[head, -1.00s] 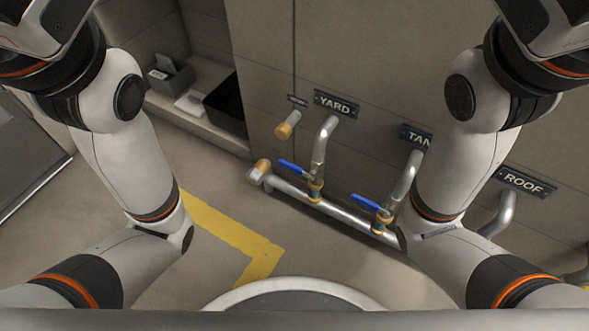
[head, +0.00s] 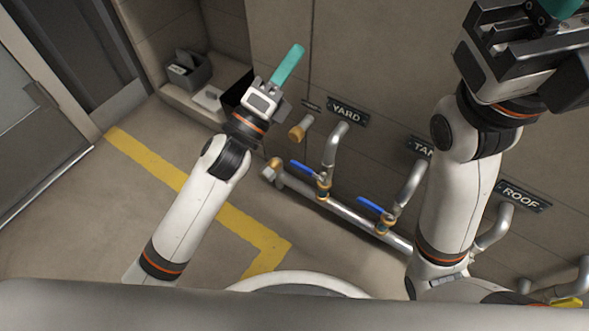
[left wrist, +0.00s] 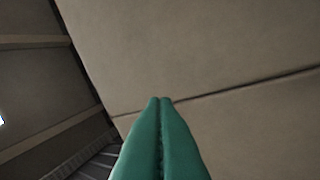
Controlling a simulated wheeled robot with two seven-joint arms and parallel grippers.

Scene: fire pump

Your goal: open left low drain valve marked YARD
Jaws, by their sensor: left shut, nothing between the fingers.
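The YARD sign (head: 347,111) is on the wall, above a grey pipe (head: 333,145) that bends down to a low valve with a blue lever (head: 306,169). The lever points to the left, roughly along the low horizontal pipe (head: 345,213). My left gripper (head: 290,62), with teal fingers, is up and to the left of the YARD sign, apart from the valve. In the left wrist view its fingers (left wrist: 160,104) are shut together and empty, before bare wall. My right gripper (head: 560,8) shows only partly at the top right; its fingertips are cut off.
A second blue lever (head: 371,205) is on the TANK pipe to the right. The ROOF sign (head: 524,197) is farther right. A capped stub (head: 300,128) juts from the wall left of the YARD pipe. A grey box (head: 190,70) stands on a ledge. The floor with yellow tape is clear.

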